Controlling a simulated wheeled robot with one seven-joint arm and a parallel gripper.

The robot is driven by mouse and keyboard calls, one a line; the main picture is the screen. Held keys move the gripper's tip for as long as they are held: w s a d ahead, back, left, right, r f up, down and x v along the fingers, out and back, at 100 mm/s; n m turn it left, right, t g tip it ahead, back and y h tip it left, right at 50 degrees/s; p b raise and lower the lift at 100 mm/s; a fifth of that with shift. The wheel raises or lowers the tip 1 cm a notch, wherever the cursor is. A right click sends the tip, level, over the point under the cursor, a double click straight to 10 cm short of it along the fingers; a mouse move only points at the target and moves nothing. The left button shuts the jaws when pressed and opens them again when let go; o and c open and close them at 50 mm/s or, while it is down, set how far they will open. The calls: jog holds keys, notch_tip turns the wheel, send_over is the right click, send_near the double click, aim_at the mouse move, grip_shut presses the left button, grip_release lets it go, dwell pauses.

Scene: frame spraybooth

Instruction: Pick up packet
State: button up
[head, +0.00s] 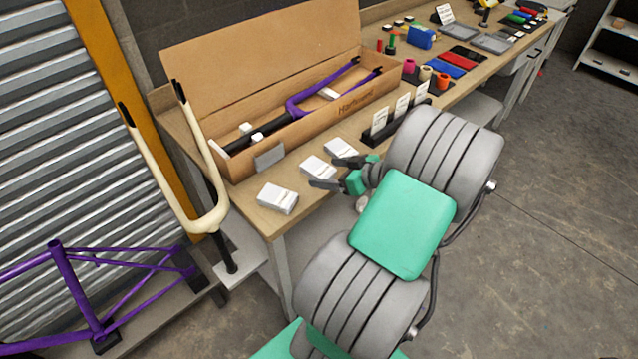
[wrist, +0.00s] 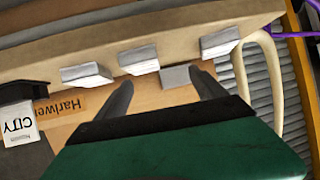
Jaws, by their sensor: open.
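Three white packets lie in a row along the front edge of the wooden workbench: a left packet (head: 278,198), a middle packet (head: 318,168) and a right packet (head: 341,148). In the wrist view, where the order is reversed, they show as the right packet (wrist: 87,75), the middle packet (wrist: 139,60) and the left packet (wrist: 220,42). My gripper (head: 333,173) is open and empty beside the middle and right packets. In the wrist view its fingers (wrist: 162,80) are spread with nothing between them. I cannot tell its height above the bench.
An open cardboard box (head: 342,119) with a purple fork (head: 305,101) stands behind the packets, a grey card (head: 269,156) at its front. A black rack of white cards (head: 402,104) stands to the right. A cream fork (head: 205,220) stands left of the bench (head: 240,192).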

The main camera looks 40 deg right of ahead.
aim_at(322, 170)
jog(key=shift+t+h, duration=0.4)
jog(key=shift+t, duration=0.2)
jog(key=w+f, duration=0.1)
jog(key=w+d+f+p, duration=0.1)
jog(key=w, duration=0.1)
jog(key=w+f+p, duration=0.1)
jog(key=w+f, duration=0.1)
jog(key=shift+d+f, duration=0.1)
jog(key=shift+d, duration=0.2)
jog(key=shift+s, duration=0.1)
jog(key=shift+c, duration=0.2)
jog(key=c, duration=1.4)
jog(key=shift+c, duration=0.2)
